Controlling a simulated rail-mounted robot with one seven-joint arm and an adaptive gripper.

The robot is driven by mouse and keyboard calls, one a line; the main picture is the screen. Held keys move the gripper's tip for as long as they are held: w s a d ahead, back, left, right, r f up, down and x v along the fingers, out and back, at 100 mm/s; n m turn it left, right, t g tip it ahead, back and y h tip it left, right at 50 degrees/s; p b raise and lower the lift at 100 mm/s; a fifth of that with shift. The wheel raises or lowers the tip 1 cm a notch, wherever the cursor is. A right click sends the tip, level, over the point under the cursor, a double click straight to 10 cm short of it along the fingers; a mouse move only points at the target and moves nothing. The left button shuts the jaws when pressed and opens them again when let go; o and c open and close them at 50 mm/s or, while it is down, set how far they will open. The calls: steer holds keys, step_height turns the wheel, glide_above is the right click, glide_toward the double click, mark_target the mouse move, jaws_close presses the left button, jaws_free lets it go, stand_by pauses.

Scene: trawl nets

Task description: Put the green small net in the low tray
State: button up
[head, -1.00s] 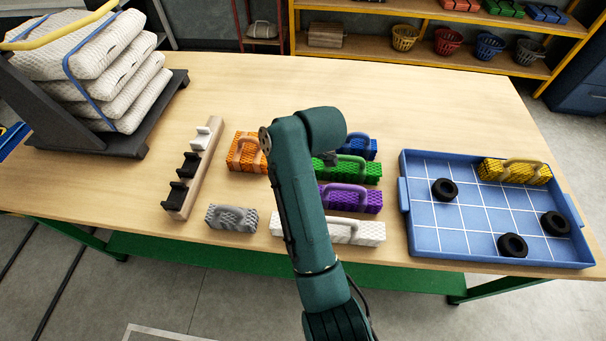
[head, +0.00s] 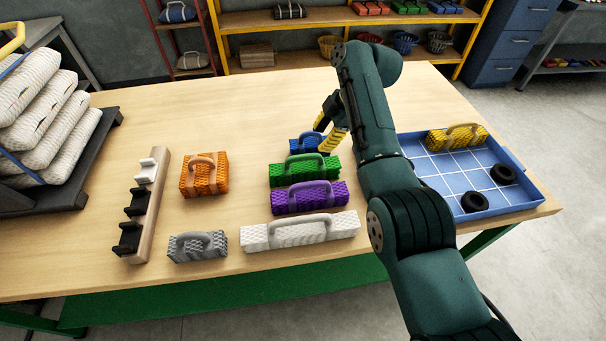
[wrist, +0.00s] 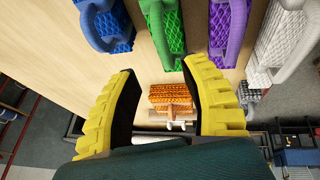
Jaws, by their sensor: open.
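The green small net (head: 304,170) is a block with an arched handle, lying on the table between the blue net (head: 307,142) and the purple net (head: 309,197). It also shows at the top of the wrist view (wrist: 163,27). My gripper (wrist: 161,68) is open and empty, with yellow ribbed fingers apart. In the head view one finger (head: 333,125) shows just behind and right of the blue and green nets, above the table. The low tray (head: 452,166) is blue with a white grid, at the right of the table. My arm hides its left part.
A white net (head: 299,231), grey net (head: 197,246), orange net (head: 204,175) and a peg rack (head: 145,205) stand on the table. The table's back middle is clear.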

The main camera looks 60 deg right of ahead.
mark_target(309, 156)
steer(key=b+x, duration=0.1)
steer(key=x, duration=0.3)
steer(key=shift+f, duration=0.15)
steer(key=b+x, duration=0.2)
steer(key=x, duration=0.2)
steer(key=shift+s+a+f, duration=0.15)
steer(key=shift+a+f, duration=0.05)
steer(key=shift+f, duration=0.05)
steer(key=shift+w+f+b, duration=0.3)
steer(key=shift+b, duration=0.05)
jaws_close()
